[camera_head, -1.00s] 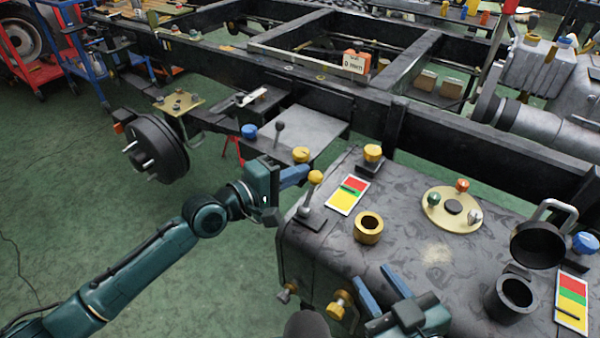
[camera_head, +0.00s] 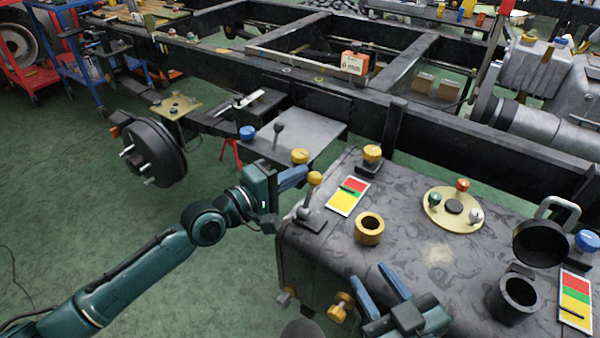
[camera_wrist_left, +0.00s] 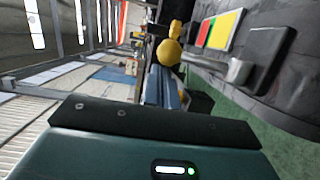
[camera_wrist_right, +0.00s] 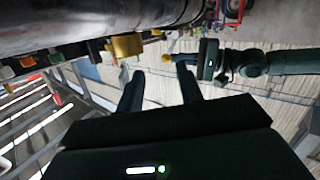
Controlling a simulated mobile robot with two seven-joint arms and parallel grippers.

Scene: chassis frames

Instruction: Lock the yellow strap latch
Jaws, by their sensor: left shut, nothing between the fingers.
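A lever with a yellow knob (camera_head: 314,178) stands on the left edge of the dark tank, leaning slightly. It is the likeliest strap latch, but I cannot be sure. My left gripper (camera_head: 303,172) is shut and empty, with its blue fingertips just left of the knob; contact cannot be told. In the left wrist view, a yellow knob (camera_wrist_left: 168,52) shows just beyond the shut fingers (camera_wrist_left: 165,75). My right gripper (camera_head: 368,270) is open and empty, over the front edge of the tank. Its parted fingers also show in the right wrist view (camera_wrist_right: 158,78).
On the tank are a brass ring (camera_head: 369,229), a second yellow knob (camera_head: 372,153), a round plate with coloured knobs (camera_head: 455,226) and an open black filler neck (camera_head: 513,298). Another yellow knob (camera_head: 300,156) is behind my left gripper.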

